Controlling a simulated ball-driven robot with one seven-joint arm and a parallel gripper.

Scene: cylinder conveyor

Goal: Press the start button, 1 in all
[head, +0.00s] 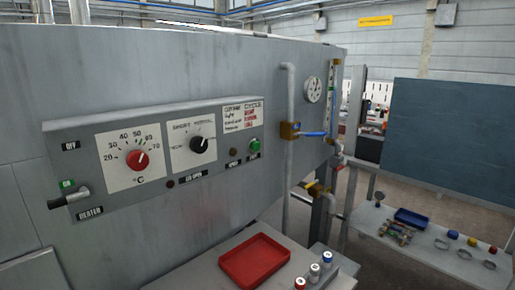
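A grey control panel (155,160) is fixed to the large metal machine on the left. At its right end is a round green button (254,146) with a small dark label under it, too small to read surely. Nothing touches the button. A red temperature knob (138,160) and a black knob (199,145) are on white dials to its left. A lever switch with a small green part (67,184) is at the panel's left end. My gripper is not in view.
A red tray (226,268) and three capped cylinders (314,271) are on a table below the panel. Pipes and a gauge (314,89) are right of the panel. A bench (412,250) with a blue tray (413,218) stands at right. The space before the panel looks clear.

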